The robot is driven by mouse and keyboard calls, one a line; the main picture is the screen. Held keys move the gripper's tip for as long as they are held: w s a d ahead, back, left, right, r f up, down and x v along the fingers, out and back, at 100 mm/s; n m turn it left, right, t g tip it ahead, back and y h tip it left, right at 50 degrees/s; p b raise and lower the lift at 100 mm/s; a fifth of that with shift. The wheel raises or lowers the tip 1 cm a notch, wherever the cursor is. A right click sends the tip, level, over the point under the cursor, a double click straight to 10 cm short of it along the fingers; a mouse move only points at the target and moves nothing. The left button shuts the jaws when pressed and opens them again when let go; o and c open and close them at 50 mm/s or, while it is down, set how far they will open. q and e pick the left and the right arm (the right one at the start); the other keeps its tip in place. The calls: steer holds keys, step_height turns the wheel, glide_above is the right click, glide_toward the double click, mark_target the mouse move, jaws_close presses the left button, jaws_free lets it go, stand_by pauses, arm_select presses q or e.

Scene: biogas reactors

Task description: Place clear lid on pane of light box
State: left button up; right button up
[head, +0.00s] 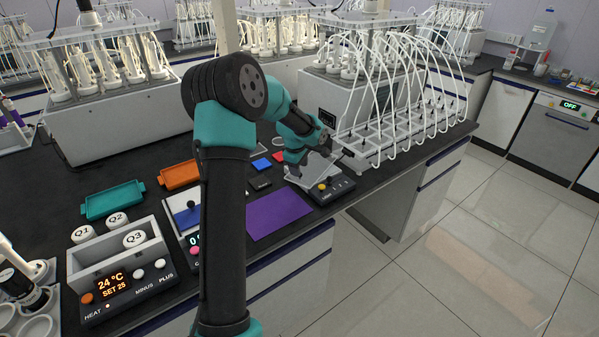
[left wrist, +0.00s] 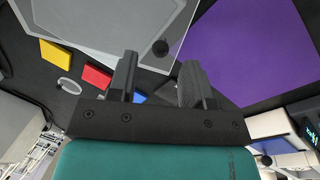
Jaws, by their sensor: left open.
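The light box (head: 343,190) stands near the table's front edge, with small knobs on its dark front. Its pale pane (left wrist: 105,18) shows at the top of the left wrist view. The clear lid (left wrist: 180,30) is a see-through sheet with a black knob (left wrist: 160,47). In that view it overlaps the pane and reaches past the pane's edge, with the knob seen against dark background. I cannot tell whether it lies flat on the pane. My left gripper (left wrist: 159,62) is open and empty, its fingertips close to the knob on either side. In the head view the gripper (head: 297,165) partly hides the lid. My right gripper is not in view.
A purple sheet (head: 277,213) lies left of the light box. Red (head: 279,156), blue (head: 261,164) and yellow (left wrist: 56,54) blocks lie close by. A reactor rack with white tubes (head: 400,130) stands right behind the box. Orange (head: 180,174) and teal (head: 112,200) trays lie farther left.

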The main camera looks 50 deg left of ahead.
arm_select(q)
step_height(320, 180, up, 9)
steer(key=s, duration=0.1)
steer(key=shift+s+d+f, duration=0.2)
steer(key=shift+s+d, duration=0.05)
steer(key=shift+s, duration=0.05)
stand_by(0.4)
